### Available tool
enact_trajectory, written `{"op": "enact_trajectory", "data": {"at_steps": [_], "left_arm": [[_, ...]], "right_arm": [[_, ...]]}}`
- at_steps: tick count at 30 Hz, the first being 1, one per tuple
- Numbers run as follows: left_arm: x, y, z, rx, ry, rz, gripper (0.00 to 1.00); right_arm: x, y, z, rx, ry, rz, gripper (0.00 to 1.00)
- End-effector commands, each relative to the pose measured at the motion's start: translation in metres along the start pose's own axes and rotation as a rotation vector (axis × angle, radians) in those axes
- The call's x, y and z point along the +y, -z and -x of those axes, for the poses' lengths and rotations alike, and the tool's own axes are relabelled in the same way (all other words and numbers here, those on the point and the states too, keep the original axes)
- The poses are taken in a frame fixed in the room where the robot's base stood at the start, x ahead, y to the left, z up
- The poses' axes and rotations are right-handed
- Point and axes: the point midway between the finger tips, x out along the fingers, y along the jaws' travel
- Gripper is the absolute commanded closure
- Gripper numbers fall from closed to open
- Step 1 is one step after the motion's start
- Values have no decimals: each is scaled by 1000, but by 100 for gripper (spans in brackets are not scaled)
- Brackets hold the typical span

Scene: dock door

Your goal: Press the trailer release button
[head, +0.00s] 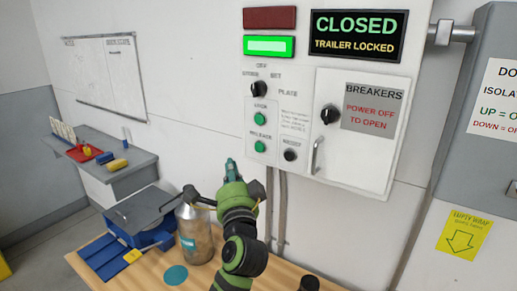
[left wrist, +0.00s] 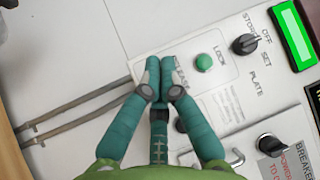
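The grey control panel (head: 271,120) on the wall carries a green lock button (head: 260,119), with the green release button (head: 260,147) below it. My left gripper (head: 231,168) is in front of the wall, left of and a little below the release button. Its teal fingers look drawn together and empty. In the left wrist view, the fingertips (left wrist: 162,66) cover the place by the partly hidden release label. The release button is hidden there, so I cannot tell whether they touch it. The lock button (left wrist: 203,62) shows clear of them. My right gripper is not in view.
The sign (head: 353,36) reads CLOSED, TRAILER LOCKED, and a green lamp (head: 268,46) is lit. A black reset button (head: 290,154), rotary switch (head: 259,88) and breaker door handle (head: 317,156) are nearby. A metal canister (head: 194,236) stands on the wooden bench (head: 208,276) below.

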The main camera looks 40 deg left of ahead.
Motion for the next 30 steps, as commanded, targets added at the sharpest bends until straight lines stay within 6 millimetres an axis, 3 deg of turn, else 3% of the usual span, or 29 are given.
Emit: {"op": "enact_trajectory", "data": {"at_steps": [18,30], "left_arm": [[21,50,-52,-1,0,2,100],[23,56,-59,0,-1,1,100]], "right_arm": [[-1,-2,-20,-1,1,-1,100],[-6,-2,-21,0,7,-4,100]]}}
